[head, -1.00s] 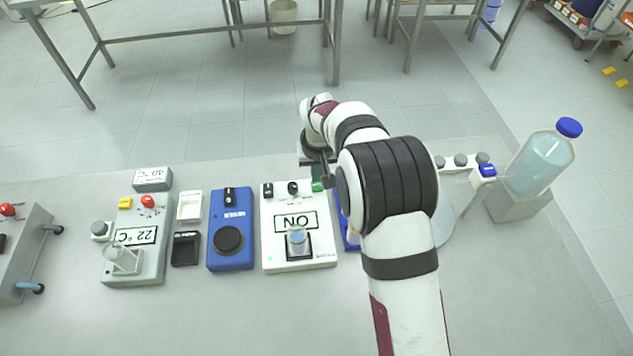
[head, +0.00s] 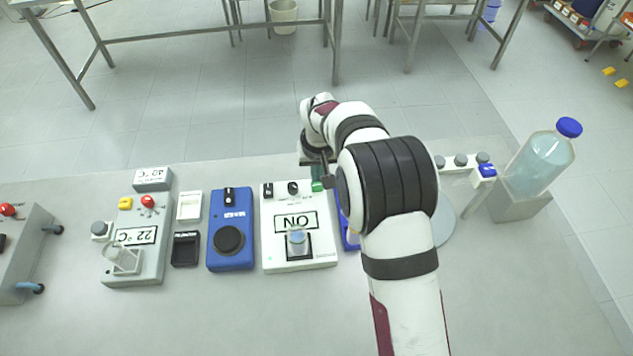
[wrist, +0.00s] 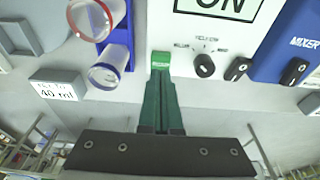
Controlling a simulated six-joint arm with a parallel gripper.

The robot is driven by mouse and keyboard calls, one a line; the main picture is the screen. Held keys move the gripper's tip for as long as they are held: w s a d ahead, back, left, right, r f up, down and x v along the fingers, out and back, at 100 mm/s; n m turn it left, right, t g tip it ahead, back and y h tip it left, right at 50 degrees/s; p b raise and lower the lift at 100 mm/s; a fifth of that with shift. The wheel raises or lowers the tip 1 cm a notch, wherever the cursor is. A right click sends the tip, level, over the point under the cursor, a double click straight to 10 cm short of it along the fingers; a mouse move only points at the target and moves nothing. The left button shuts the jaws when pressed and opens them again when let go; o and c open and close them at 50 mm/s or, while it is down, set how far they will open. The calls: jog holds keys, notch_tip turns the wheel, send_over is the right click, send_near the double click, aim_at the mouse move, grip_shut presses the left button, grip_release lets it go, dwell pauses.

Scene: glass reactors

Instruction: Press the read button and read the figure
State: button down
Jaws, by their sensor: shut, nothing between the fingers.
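The white instrument (head: 320,255) stands mid-bench, and its display (head: 296,222) reads "ON", upside down in the head view. A small glass vessel with bluish liquid (head: 297,240) sits on its front part. In the wrist view the display (wrist: 222,8) is partly cut off. A green button (wrist: 160,58) is at the instrument's edge, beside two black knobs (wrist: 204,66). My gripper (wrist: 161,78) is shut and empty, its green fingertips right at the button. I cannot tell whether they touch or press it. In the head view my gripper (head: 318,184) is partly hidden by my arm.
A blue mixer (head: 230,240) stands left of the instrument. A blue rack with clear tubes (wrist: 113,50) stands close beside my gripper, near a "40 ml" card (wrist: 58,85). A grey heater reading 22 °C (head: 135,270) and a large bottle (head: 540,162) stand farther off. The front bench is clear.

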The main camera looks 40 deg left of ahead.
aim_at(317, 185)
jog(key=shift+f, duration=0.15)
jog(key=shift+f, duration=0.85)
notch_tip(317, 185, up, 7)
dwell(0.3)
